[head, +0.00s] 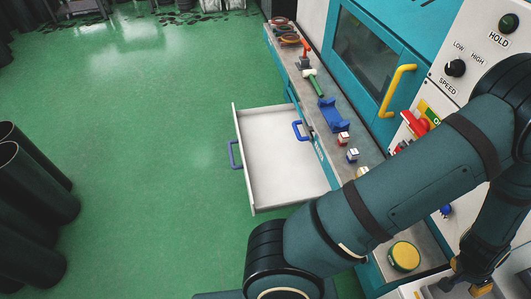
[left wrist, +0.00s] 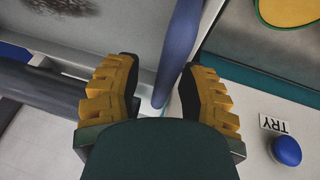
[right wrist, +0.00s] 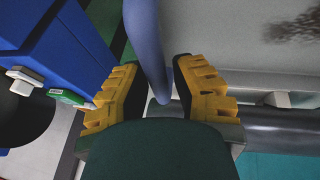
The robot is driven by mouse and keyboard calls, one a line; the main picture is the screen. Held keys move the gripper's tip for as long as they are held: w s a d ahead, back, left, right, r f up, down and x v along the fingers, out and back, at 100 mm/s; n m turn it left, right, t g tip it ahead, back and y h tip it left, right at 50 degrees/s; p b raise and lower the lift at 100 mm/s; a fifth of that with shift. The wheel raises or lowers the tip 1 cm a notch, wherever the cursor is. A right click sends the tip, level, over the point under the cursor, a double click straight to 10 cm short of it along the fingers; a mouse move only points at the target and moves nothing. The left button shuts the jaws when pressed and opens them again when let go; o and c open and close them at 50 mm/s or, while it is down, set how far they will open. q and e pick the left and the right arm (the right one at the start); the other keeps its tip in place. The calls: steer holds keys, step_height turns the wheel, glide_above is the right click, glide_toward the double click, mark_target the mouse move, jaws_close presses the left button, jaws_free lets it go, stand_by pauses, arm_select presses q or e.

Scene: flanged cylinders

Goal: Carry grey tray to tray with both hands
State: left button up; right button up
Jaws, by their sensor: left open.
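The grey tray (left wrist: 110,38), with a dark stain, shows at the top of the left wrist view and in the right wrist view (right wrist: 240,22). A blue-purple handle bar (left wrist: 179,48) stands between the parted fingers of my left gripper (left wrist: 158,88). Another blue-purple bar (right wrist: 145,38) runs between the parted fingers of my right gripper (right wrist: 158,88). Both grippers look open around the bars. The left gripper is low right in the head view (head: 458,277). The right gripper is not seen there.
A white drawer-like tray (head: 270,160) with blue handles juts from the workbench (head: 300,85) over the green floor. A yellow round item (head: 404,256) lies on the bench. Dark cylinders (head: 30,185) stand left. A blue button (left wrist: 287,151) is near my left gripper.

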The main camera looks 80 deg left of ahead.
arm_select(q)
steer(key=shift+a, duration=0.1)
arm_select(e)
steer(key=shift+o, duration=0.4)
arm_select(q)
steer(key=shift+r, duration=0.15)
arm_select(e)
steer(key=shift+d+r, duration=0.1)
steer(key=shift+r, duration=0.05)
arm_select(q)
steer(key=p+v, duration=0.4)
steer(key=v, duration=0.2)
steer(key=shift+s+r, duration=0.2)
steer(key=shift+r, duration=0.1)
arm_select(e)
steer(key=shift+r, duration=2.05)
arm_select(q)
steer(key=shift+a, duration=0.15)
steer(key=shift+s+a+r+p, duration=0.15)
steer(key=shift+s+a+r, duration=0.25)
steer(key=shift+a, duration=0.3)
steer(key=shift+s+a+r+p, duration=0.1)
steer(key=shift+s+a+r, duration=0.1)
steer(key=shift+a+r, duration=0.45)
steer(key=shift+s+a+r+p, duration=0.15)
steer(key=shift+s+a+r, duration=0.15)
steer(key=shift+a, duration=0.5)
arm_select(e)
steer(key=shift+r, duration=0.25)
